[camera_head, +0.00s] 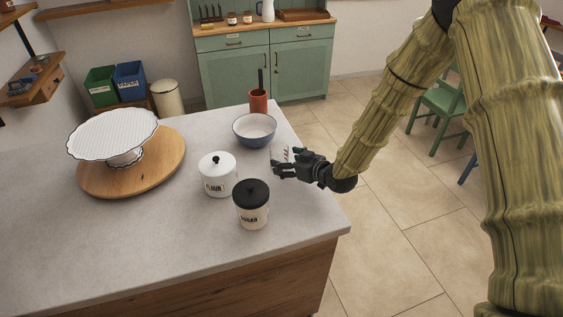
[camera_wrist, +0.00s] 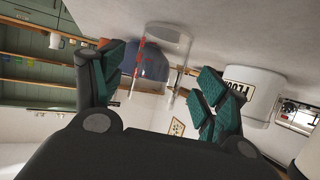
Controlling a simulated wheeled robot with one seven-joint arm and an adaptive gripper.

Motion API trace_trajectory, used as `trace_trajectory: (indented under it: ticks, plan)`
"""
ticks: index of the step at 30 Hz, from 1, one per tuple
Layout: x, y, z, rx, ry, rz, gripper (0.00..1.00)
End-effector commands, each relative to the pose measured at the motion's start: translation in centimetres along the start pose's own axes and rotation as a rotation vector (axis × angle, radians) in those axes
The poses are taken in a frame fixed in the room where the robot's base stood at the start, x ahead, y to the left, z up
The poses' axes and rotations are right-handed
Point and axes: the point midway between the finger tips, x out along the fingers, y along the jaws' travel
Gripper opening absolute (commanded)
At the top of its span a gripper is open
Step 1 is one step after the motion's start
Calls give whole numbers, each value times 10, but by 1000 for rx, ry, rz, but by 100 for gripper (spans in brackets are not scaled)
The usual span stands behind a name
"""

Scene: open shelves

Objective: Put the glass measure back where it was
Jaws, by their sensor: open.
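The glass measure (camera_head: 280,154) is clear with red markings and stands on the grey counter (camera_head: 150,230), near its right edge. In the wrist view the measure (camera_wrist: 178,47) shows upside down, in front of the space between the fingers. My gripper (camera_head: 277,169) is open, at the near side of the measure, with its fingers pointing left over the counter. It also shows in the wrist view (camera_wrist: 160,80), with nothing gripped. Whether a finger touches the glass I cannot tell; the fingers partly hide it in the head view.
A blue-and-white bowl (camera_head: 254,130) stands just behind the measure, with a red utensil pot (camera_head: 258,102) beyond. A white flour canister (camera_head: 217,178) and a black-lidded sugar canister (camera_head: 252,209) stand to the left and front. A cake stand (camera_head: 112,138) rests on a round wooden board (camera_head: 160,172).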

Motion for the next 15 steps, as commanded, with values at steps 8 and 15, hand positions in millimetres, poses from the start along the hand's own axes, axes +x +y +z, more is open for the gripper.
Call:
trace_trajectory:
  ticks: [8,15]
  plan:
    - [-44,0,1,0,1,1,74]
    - [-68,0,0,0,1,1,74]
